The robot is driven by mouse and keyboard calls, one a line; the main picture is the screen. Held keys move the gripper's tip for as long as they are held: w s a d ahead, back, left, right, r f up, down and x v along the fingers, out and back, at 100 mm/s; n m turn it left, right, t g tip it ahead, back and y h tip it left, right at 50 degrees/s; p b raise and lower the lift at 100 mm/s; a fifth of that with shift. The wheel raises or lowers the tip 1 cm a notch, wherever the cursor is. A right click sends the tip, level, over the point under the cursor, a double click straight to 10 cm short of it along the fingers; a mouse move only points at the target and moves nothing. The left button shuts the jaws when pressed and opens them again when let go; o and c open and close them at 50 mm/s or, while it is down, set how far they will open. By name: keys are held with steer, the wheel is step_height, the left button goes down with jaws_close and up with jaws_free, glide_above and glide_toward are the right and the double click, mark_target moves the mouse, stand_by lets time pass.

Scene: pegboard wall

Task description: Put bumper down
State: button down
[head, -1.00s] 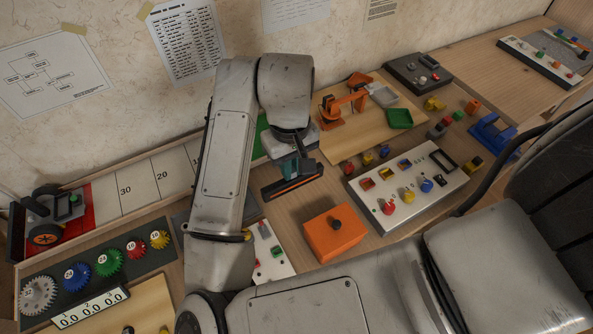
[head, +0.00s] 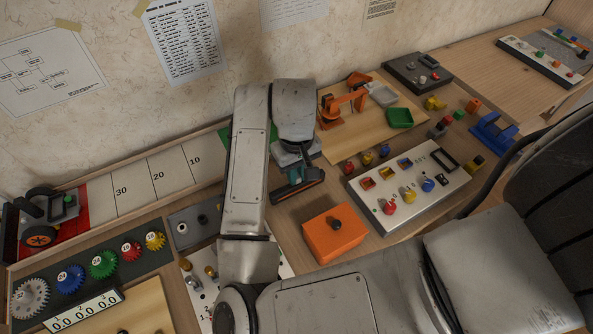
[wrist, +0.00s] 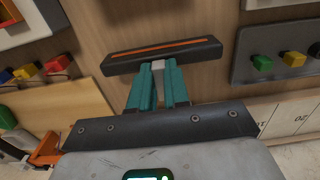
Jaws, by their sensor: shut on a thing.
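The bumper (wrist: 165,55) is a long black bar with an orange stripe along it. In the wrist view it lies crosswise beyond my teal fingers, with a small grey piece between the fingertips. My gripper (wrist: 158,72) is shut on that grey piece of the bumper. In the head view my gripper (head: 293,177) points down over the wooden table, and the bumper (head: 298,191) hangs at its lower end. The bumper looks close to the table, but I cannot tell whether it touches.
An orange box with a black knob (head: 334,234) stands just in front. A white panel of coloured shapes (head: 437,192) is on the right. A numbered track (head: 145,180) and a wheeled vehicle (head: 45,220) are on the left. Bare wood (head: 290,228) lies below the bumper.

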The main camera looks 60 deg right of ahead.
steer(key=shift+f, duration=0.2)
steer(key=c, duration=1.1)
jaws_free()
steer(key=shift+r, duration=0.1)
step_height(320, 180, up, 12)
steer(key=p, duration=0.3)
steer(key=shift+r, duration=0.15)
